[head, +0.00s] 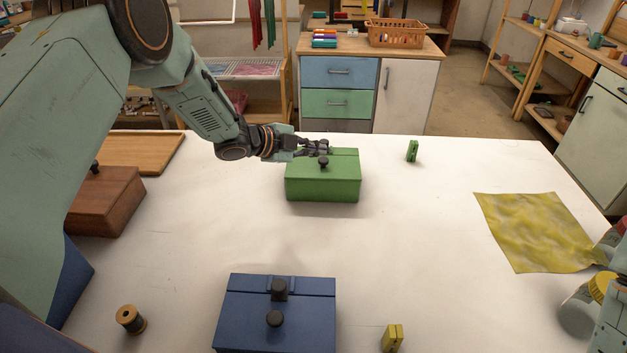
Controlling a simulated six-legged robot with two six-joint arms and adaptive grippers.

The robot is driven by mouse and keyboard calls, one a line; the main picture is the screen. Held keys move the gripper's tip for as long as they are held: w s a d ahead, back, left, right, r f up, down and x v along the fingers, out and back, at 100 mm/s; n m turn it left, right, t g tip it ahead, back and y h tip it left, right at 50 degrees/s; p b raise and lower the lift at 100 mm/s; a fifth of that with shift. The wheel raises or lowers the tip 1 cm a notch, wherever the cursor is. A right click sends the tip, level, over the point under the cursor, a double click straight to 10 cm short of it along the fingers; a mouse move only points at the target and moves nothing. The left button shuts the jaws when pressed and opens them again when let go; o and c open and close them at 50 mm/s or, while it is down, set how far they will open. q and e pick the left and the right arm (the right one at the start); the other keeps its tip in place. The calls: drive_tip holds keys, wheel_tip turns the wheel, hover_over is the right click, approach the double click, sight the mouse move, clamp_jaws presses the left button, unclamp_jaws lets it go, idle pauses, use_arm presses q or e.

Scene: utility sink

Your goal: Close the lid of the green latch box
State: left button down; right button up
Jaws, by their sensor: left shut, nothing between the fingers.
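The green latch box (323,186) stands near the far middle of the white table. Its lid looks down on the box, and a dark knob (323,162) shows on it. My left gripper (328,147) is at the top rear of the box, beside or just behind the knob. Its fingers are shut and hold nothing. I cannot tell whether they touch the lid. My right gripper does not show; only a bit of my right arm is at the right edge.
A blue box (248,312) stands in front and a brown box (105,203) at left. Small green (412,151) and yellow (392,338) blocks, a spool (130,319), a wooden tray (140,150) and a yellow cloth (535,230) lie around. The table's middle right is clear.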

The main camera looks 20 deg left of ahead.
sight(315, 165)
use_arm(q)
drive_tip(key=shift+w+f, duration=0.2)
drive_tip(key=shift+w, duration=0.4)
drive_tip(key=shift+w+a+f+b, duration=0.3)
drive_tip(key=shift+w+f+b, duration=0.3)
drive_tip(key=shift+w, duration=0.3)
drive_tip(key=shift+w+a+f, duration=0.1)
drive_tip(key=shift+w+f, duration=0.05)
drive_tip(key=shift+s, duration=0.25)
drive_tip(key=v, duration=1.1)
drive_tip(key=shift+s+a+r, duration=0.15)
drive_tip(key=shift+a+r, duration=0.05)
drive_tip(key=shift+a, duration=0.05)
